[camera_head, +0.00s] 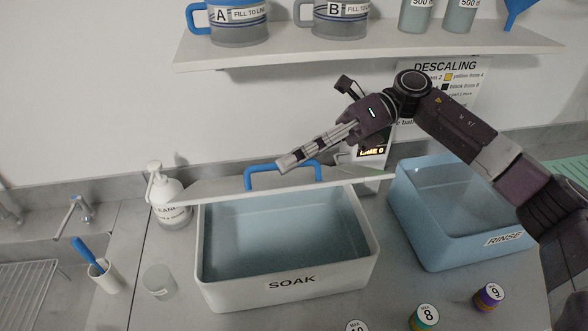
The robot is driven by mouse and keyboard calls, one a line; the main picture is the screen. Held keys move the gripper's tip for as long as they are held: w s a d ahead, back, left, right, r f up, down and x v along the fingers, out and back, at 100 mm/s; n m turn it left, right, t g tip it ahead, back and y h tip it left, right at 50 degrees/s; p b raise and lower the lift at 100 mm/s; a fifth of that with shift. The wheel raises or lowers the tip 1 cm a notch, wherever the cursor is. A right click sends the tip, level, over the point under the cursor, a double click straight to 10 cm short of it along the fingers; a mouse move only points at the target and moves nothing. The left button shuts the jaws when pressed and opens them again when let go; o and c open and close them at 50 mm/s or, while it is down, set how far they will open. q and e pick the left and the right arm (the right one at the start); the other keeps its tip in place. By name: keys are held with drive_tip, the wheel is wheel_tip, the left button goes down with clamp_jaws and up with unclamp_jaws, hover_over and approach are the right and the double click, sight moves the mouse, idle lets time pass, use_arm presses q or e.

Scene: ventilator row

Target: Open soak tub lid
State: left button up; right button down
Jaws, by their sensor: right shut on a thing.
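The white soak tub (290,292), labelled SOAK, stands on the counter with its inside in view. Its pale lid (215,190) is tilted up along the tub's back edge, seen nearly edge-on, with a blue handle (250,174) on it. My right gripper (284,165) reaches in from the right and is shut on the blue handle, at the handle's upper bar. The fingers hide part of the handle. My left gripper is not in view.
A blue rinse tub (455,256) stands right of the soak tub. A soap bottle (170,203), a clear cup (159,281) and a white holder (107,279) stand left. Labelled jars (424,317) stand in front. A shelf (370,48) with jugs is above.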

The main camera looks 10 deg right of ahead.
drive_tip(key=shift+m+g, duration=0.4)
drive_tip(key=shift+m, duration=0.4)
drive_tip(key=w+r, duration=0.2)
drive_tip(key=w, duration=0.1)
drive_tip(key=shift+w+r, duration=0.25)
drive_tip(key=shift+r, duration=0.15)
drive_tip(key=c, duration=2)
unclamp_jaws()
drive_tip(key=shift+c, duration=0.2)
drive_tip(key=shift+s+f, duration=0.1)
